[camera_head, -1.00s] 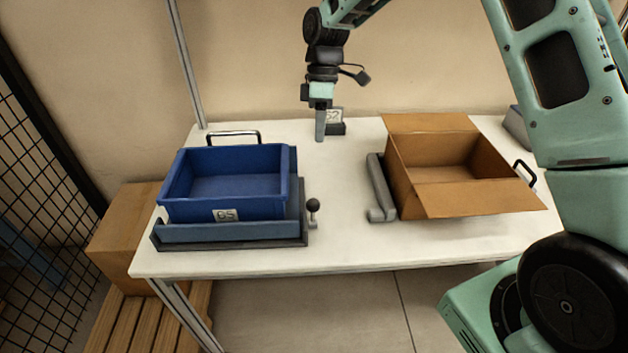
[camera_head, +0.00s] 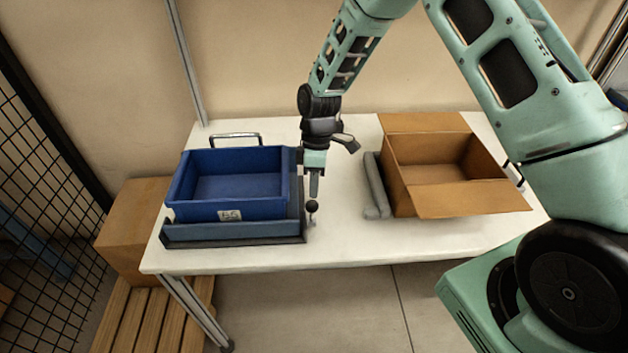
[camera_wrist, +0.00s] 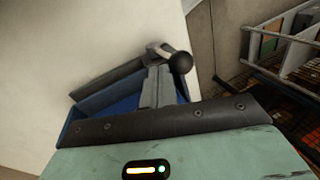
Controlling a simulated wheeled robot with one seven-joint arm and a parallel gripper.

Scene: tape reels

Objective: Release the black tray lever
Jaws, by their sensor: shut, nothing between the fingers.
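The tray lever (camera_head: 312,208) has a black ball knob on a short grey arm and stands at the front right corner of the dark holder (camera_head: 235,241). A blue bin (camera_head: 188,207) with a number label sits in that holder. My gripper (camera_head: 314,193) points down with its fingers shut and empty, just above and behind the knob. In the wrist view the black knob (camera_wrist: 181,62) is just beyond and right of my shut fingertips (camera_wrist: 157,76). Whether they touch the knob I cannot tell. Part of the blue bin (camera_wrist: 85,103) shows to the left.
An open cardboard box (camera_head: 470,199) stands on the right of the white table (camera_head: 345,240), beside a grey rail (camera_head: 375,190). Bare table lies between the lever and the rail. A metal handle (camera_head: 235,136) rises behind the bin.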

